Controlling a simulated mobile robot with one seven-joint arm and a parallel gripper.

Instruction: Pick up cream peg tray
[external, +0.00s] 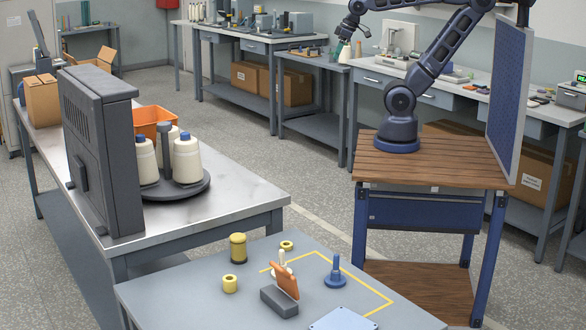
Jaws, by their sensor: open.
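A cream peg (282,262) stands upright on a small round cream base on the grey front table, which I take to be the cream peg tray. An orange-brown piece standing in a dark grey block (279,301) partly hides its base. A blue peg (335,271) on a round blue base stands to its right. My gripper (353,33) is open at the top of the view, far from the cream peg and high above the table. It is small in the picture, and no held object is clear.
Near the cream peg are a yellow spool (238,248), a yellow ring (287,245) and a pale yellow bobbin (230,284). A light blue plate (343,319) lies at the front edge.

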